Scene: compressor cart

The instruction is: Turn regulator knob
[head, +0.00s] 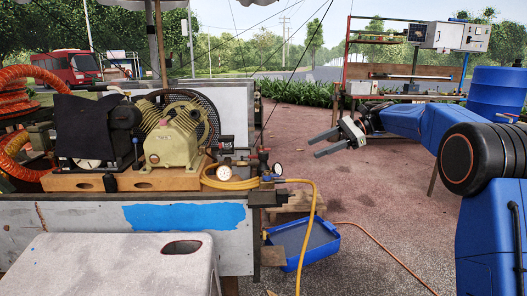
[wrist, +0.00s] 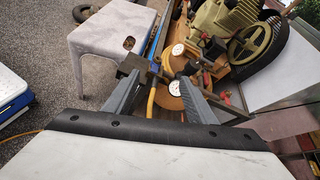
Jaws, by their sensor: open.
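The regulator (head: 265,167) is a small assembly with round white gauges at the right end of the cart, beside a yellow hose. One gauge (head: 278,169) faces me on its right and another (head: 223,173) is on its left. I cannot clearly tell the knob from the dark fittings. In the wrist view, two gauges show, the upper one (wrist: 178,49) and the lower one (wrist: 174,86), beyond and between my fingers. My gripper (head: 318,146) is open and empty, in the air to the right of the regulator and apart from it.
A yellow hose (head: 313,220) hangs down past a blue tray (head: 290,242). A grey stool (head: 110,270) stands in front. The paving right of the cart is mostly clear.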

